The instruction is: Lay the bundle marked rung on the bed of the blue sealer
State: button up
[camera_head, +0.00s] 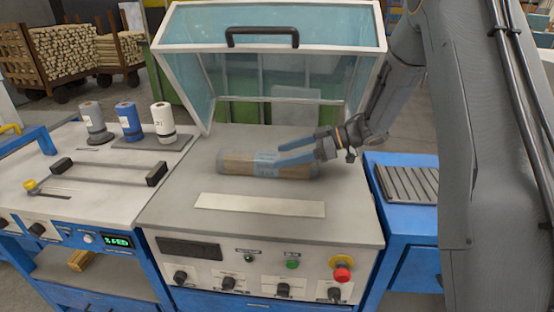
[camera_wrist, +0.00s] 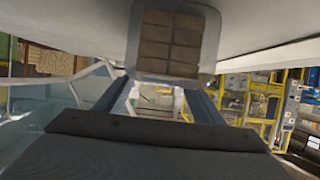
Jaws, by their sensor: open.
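A wrapped bundle (camera_head: 238,163) of brown wooden pieces in clear film, with a pale blue band, lies on its side on the grey bed (camera_head: 185,185) of the blue sealer (camera_head: 320,230). I cannot read a marking on it. My gripper (camera_head: 282,153) is open, coming from the right, with its blue-grey fingers at the right half of the bundle. In the wrist view the bundle's end (camera_wrist: 170,42) shows several stacked wooden ends, just beyond the spread fingers (camera_wrist: 165,95). I cannot tell whether the fingers touch it.
The sealer's clear lid (camera_head: 270,65) stands raised behind the bed. A pale strip (camera_head: 258,205) lies in front of the bundle. On the left bench stand grey, blue (camera_head: 128,120) and white rolls. A slatted blue stand (camera_head: 405,185) is at the right. Log carts (camera_head: 65,50) stand behind.

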jog(key=b+v, duration=0.1)
jog(key=v, duration=0.7)
jog(key=shift+d, duration=0.25)
